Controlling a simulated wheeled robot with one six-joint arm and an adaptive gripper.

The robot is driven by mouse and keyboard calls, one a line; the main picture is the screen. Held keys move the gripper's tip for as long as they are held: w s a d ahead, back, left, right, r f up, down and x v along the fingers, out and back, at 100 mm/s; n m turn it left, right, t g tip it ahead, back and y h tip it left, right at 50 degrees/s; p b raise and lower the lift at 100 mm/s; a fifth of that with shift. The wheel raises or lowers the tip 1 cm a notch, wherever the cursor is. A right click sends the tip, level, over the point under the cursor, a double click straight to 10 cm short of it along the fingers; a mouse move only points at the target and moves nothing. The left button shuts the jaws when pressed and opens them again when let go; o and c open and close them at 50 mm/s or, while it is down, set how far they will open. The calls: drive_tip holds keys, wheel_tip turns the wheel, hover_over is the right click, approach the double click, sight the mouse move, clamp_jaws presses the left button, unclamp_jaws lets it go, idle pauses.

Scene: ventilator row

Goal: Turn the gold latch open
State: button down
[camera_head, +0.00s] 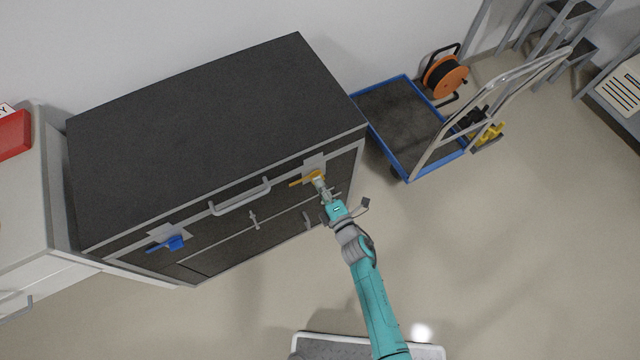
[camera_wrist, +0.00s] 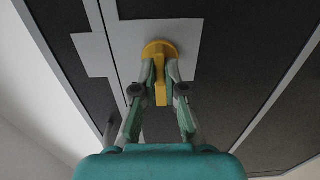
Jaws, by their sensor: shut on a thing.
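The gold latch (camera_head: 306,179) is on the front of the dark cabinet (camera_head: 210,120), near its upper right corner, on a light plate. In the head view its handle points to the left, roughly along the cabinet's top edge. My gripper (camera_head: 318,180) is at the latch. In the wrist view the gold latch (camera_wrist: 160,62) has a round hub on the plate, and its handle lies between the two fingers of my gripper (camera_wrist: 160,80). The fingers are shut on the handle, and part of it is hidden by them.
A blue latch (camera_head: 168,244) is on the cabinet's left front, with a grey bar handle (camera_head: 240,196) between the two latches. A blue-edged trolley (camera_head: 410,125) stands right of the cabinet. A white cabinet (camera_head: 40,210) stands left.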

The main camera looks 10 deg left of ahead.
drive_tip(key=c, duration=1.2)
unclamp_jaws()
drive_tip(key=shift+c, duration=0.2)
drive_tip(key=v, duration=1.2)
drive_tip(key=s+d+r+m+t+h, duration=0.1)
drive_tip(key=s+d+r+m+h, duration=0.1)
drive_tip(key=s+d+r+m, duration=0.3)
drive_tip(key=s+d+r+m+h, duration=0.1)
drive_tip(key=s+d+m+h, duration=0.1)
drive_tip(key=s+m, duration=0.35)
drive_tip(key=s+d+r+m+t+h, duration=0.1)
drive_tip(key=s+d+r+m+h, duration=0.2)
drive_tip(key=s, duration=0.4)
drive_tip(key=s+d+r+m+g+h, duration=0.1)
drive_tip(key=s+d+r+m, duration=0.2)
drive_tip(key=s+r+m, duration=0.2)
drive_tip(key=s+d+r+m+g+h, duration=0.1)
drive_tip(key=s+d+r+m+h, duration=0.1)
drive_tip(key=s+r+m, duration=0.4)
wheel_tip(320, 180, up, 3)
drive_tip(key=shift+s+d+r, duration=0.1)
drive_tip(key=shift+s+d, duration=0.4)
drive_tip(key=shift+d, duration=0.25)
